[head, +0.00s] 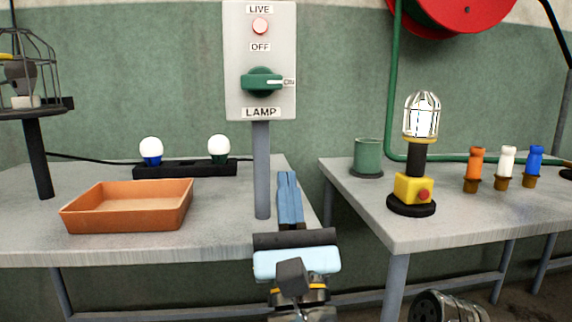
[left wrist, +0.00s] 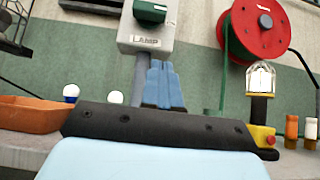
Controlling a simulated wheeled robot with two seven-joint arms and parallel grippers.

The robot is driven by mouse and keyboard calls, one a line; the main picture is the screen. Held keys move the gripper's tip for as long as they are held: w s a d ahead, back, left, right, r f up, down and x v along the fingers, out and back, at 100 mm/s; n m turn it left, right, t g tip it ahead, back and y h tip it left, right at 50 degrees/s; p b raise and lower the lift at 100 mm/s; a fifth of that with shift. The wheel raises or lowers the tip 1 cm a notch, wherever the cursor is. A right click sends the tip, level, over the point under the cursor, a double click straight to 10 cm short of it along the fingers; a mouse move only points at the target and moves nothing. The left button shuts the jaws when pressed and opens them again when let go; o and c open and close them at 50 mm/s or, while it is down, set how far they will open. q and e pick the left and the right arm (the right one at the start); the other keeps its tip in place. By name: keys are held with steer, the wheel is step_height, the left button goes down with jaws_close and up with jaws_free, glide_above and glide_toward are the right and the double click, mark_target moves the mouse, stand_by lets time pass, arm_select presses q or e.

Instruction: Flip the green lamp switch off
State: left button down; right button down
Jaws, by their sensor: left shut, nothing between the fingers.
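The green lamp switch (head: 262,82) is a rotary knob on a grey box (head: 235,100) labelled LAMP. Its white pointer points right to ON; the OFF label (head: 260,47) is above it. The knob is partly cut off at the top of the left wrist view (left wrist: 150,11). My left gripper (head: 289,180) is shut and empty, its blue fingers pointing up below and slightly right of the box, apart from the knob. It also shows in the left wrist view (left wrist: 160,66). My right gripper is not visible.
A grey post (head: 262,165) holds the box, close left of my fingers. An orange tray (head: 125,215) and two bulbs in a black holder (head: 185,171) are on the left table. A glowing caged lamp (head: 421,118) and green cup (head: 367,155) stand on the right table.

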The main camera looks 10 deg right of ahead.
mark_target(261, 82)
arm_select(q)
steer(key=p+x, duration=0.1)
steer(key=x, duration=0.2)
steer(key=s+r+p+x, duration=0.1)
steer(key=x, duration=0.3)
steer(key=p+x, duration=0.1)
steer(key=x, duration=0.2)
steer(key=shift+s+r+p, duration=0.2)
steer(key=shift+r+p, duration=0.15)
steer(key=shift+r, duration=0.5)
